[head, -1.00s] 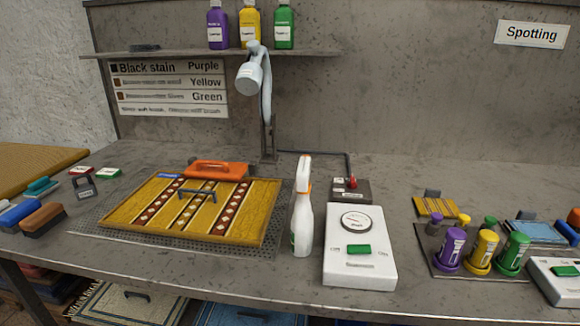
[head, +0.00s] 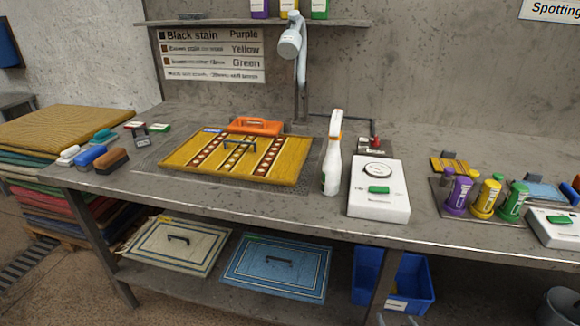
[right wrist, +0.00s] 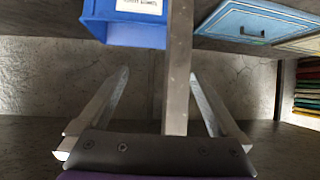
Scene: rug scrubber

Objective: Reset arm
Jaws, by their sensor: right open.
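My right gripper (right wrist: 159,74) is open in the right wrist view, its two fingers spread apart with nothing between them. A grey table leg and a blue bin (right wrist: 120,30) show beyond the fingers. In the head view only small grey tips of the right gripper (head: 397,321) show at the bottom edge, below the bench and near the blue bin (head: 412,280). My left gripper is not in view.
The bench (head: 300,222) holds a yellow patterned rug (head: 185,155), a white spray bottle (head: 332,165), a white device (head: 380,205), brushes and coloured bottles. A cream mat (head: 200,262) and a blue mat (head: 300,280) lie on the lower shelf. Stacked rugs (head: 60,190) stand at left.

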